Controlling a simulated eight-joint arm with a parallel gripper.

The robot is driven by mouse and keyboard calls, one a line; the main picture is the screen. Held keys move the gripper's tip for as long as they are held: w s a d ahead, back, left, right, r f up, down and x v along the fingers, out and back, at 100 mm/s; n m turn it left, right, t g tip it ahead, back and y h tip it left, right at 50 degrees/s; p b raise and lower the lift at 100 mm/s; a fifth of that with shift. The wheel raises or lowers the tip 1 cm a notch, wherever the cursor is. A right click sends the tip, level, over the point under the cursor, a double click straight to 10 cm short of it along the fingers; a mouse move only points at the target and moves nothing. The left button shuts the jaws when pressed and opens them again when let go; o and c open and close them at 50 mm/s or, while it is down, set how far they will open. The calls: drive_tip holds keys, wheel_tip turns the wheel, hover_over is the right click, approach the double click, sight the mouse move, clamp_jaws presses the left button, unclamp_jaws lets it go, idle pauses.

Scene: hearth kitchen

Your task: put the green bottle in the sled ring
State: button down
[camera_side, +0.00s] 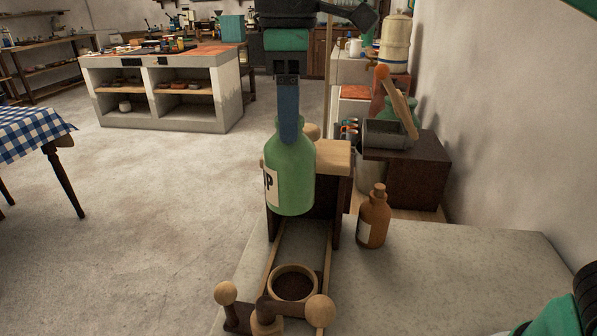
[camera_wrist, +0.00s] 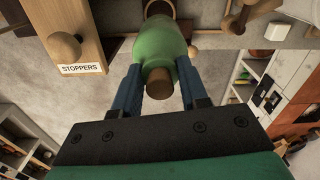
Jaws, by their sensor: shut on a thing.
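The green bottle (camera_side: 290,172) has a pale label and hangs upright above the grey work surface. My gripper (camera_side: 288,112) is shut on its neck from above; in the wrist view the blue fingers (camera_wrist: 146,88) lie on either side of the neck, below the bottle's brown stopper (camera_wrist: 159,92). The sled ring (camera_side: 293,283) is a round wooden ring with a dark inside, between wooden rails at the front of the surface. It lies below and in front of the bottle in the side view. In the wrist view the bottle's body hides most of it.
A brown bottle (camera_side: 373,217) with a stopper stands right of the rails. Round wooden knobs (camera_side: 319,310) flank the ring. The right part of the surface is clear.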

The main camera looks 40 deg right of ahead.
sight(292, 156)
wheel_tip(292, 156, down, 17)
idle(0.5)
drive_tip(key=shift+f, duration=0.2)
drive_tip(key=shift+c, duration=2.3)
unclamp_jaws()
wheel_tip(292, 156, up, 12)
drive_tip(key=shift+f, duration=0.1)
drive_tip(key=shift+d, duration=0.15)
drive_tip(key=s+d+f+m+t, duration=0.2)
drive_tip(key=d+f+m+t, duration=0.1)
drive_tip(key=d+f+m, duration=0.1)
drive_tip(key=s+d+f+m+t, duration=0.2)
drive_tip(key=d+f+m+t, duration=0.2)
drive_tip(key=d, duration=0.5)
drive_tip(key=m, duration=0.2)
drive_tip(key=shift+s+f+m, duration=0.3)
drive_tip(key=shift+s+f, duration=0.05)
drive_tip(key=shift+f, duration=0.05)
